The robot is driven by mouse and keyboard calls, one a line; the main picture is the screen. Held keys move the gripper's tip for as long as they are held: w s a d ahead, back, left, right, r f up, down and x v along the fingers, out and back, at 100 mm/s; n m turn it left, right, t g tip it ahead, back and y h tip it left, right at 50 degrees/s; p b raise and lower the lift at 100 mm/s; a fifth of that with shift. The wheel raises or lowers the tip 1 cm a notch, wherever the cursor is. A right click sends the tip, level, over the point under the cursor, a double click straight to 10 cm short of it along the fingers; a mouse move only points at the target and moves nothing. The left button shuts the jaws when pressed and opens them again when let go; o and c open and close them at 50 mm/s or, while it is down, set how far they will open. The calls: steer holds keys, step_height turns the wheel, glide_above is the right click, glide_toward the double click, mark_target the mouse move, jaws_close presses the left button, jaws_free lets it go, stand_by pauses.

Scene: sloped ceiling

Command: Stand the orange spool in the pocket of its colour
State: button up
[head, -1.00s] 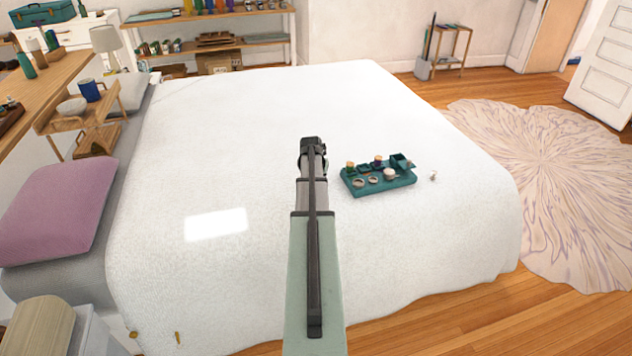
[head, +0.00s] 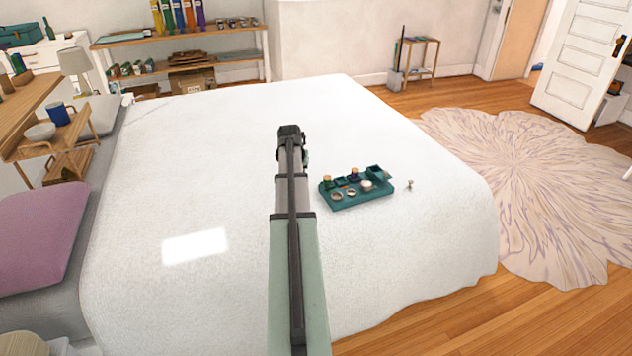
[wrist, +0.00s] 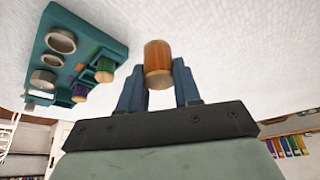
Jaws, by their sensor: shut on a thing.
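The orange spool (wrist: 158,62) is a small cylinder with lighter wooden ends, held between the two blue-grey fingers of my gripper (wrist: 157,80) in the wrist view. In the head view my gripper (head: 291,133) is over the white bed, left of the teal tray (head: 350,201); my arm hides the spool there. The tray (wrist: 112,46) is at upper left in the wrist view, apart from the spool. A green spool (wrist: 105,72) and a purple spool (wrist: 80,94) stand in it. A small orange patch (wrist: 81,68) shows near them; its pocket's shape is unclear.
The tray also holds grey rings (wrist: 60,40) and a pale round piece (wrist: 43,79). A small pale object (head: 409,184) lies on the bed (head: 200,150) right of the tray. The bed around the tray is otherwise clear. A wooden shelf (head: 180,40) stands beyond the bed.

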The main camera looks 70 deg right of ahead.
steer(key=s+d+r+m, duration=0.1)
steer(key=s+d, duration=0.5)
steer(key=s, duration=0.4)
step_height(320, 180, up, 3)
steer(key=n+t+y, duration=0.3)
steer(key=n+y, duration=0.1)
steer(key=n, duration=1.1)
glide_above(341, 182)
steer(key=shift+n, duration=0.3)
steer(key=shift+a+f, duration=0.15)
steer(key=shift+f, duration=4.8)
steer(key=shift+s+f, duration=0.1)
steer(key=shift+f, duration=0.3)
